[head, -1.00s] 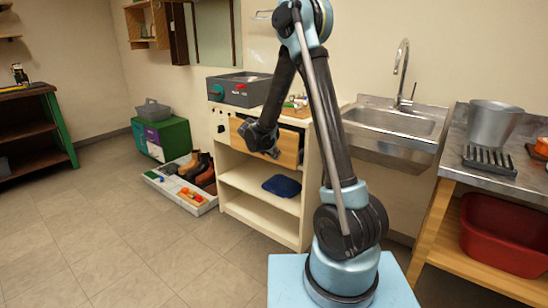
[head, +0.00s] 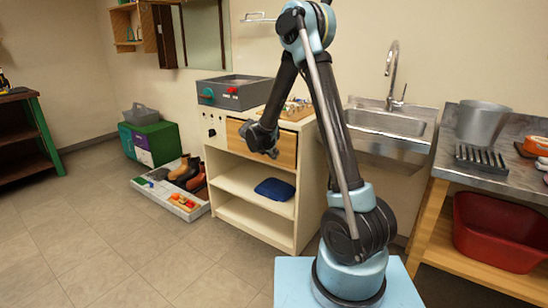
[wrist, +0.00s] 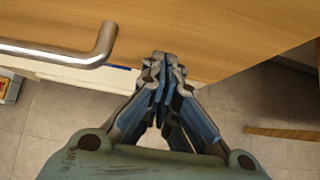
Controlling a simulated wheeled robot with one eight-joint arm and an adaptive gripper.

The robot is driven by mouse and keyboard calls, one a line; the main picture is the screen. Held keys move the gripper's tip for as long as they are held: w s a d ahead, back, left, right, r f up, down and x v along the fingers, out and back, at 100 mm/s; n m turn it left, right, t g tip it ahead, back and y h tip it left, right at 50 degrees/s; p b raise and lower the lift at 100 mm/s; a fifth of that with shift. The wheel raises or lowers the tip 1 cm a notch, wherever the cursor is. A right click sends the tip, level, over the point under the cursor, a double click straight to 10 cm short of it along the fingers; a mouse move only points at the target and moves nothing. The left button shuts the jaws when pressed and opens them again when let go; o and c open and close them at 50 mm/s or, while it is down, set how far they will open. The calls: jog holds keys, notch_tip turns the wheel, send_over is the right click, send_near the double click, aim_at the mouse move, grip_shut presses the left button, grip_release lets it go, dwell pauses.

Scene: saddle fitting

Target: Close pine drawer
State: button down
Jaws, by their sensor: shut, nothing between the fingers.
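The pine drawer (head: 285,149) is in the upper part of the cream cabinet, and its front looks nearly flush with the frame. Any small gap is too small to tell. My gripper (head: 272,153) is in front of the drawer's right half and hides part of it. In the wrist view, the shut, empty fingers (wrist: 162,62) point at the lower part of the wooden drawer front (wrist: 215,30) and look touching or very close. The metal bar handle (wrist: 70,55) is to their left, apart from them.
A tray with boots (head: 172,190) lies on the floor at left. A sink (head: 385,128) and a workbench (head: 478,166) stand right of the cabinet. The floor in front is clear.

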jog(key=s+a+f+v, duration=0.1)
jog(key=s+f+v, duration=0.1)
jog(key=v, duration=1.1)
jog(key=s+d+r+m+g+y, duration=0.1)
jog(key=s+d+r+m+g, duration=0.15)
jog(key=s+d+m, duration=0.7)
jog(key=s+d+r+m+g+y, duration=0.1)
jog(key=s+d+r+m, duration=0.4)
jog(key=d, duration=0.7)
jog(key=s+d+f+m+y, duration=0.1)
jog(key=s+f+m, duration=0.2)
jog(key=s, duration=0.4)
jog(key=s+d+f+m+g+y, duration=0.1)
jog(key=s+d+f+m, duration=0.1)
jog(key=s+m, duration=0.4)
jog(key=s+d+f+m+y, duration=0.1)
jog(key=s+f+m, duration=0.3)
jog(key=s, duration=0.6)
jog(key=shift+d+m+g, duration=0.35)
jog(key=shift+d+m, duration=0.3)
jog(key=shift+m, duration=0.1)
jog(key=shift+s, duration=0.1)
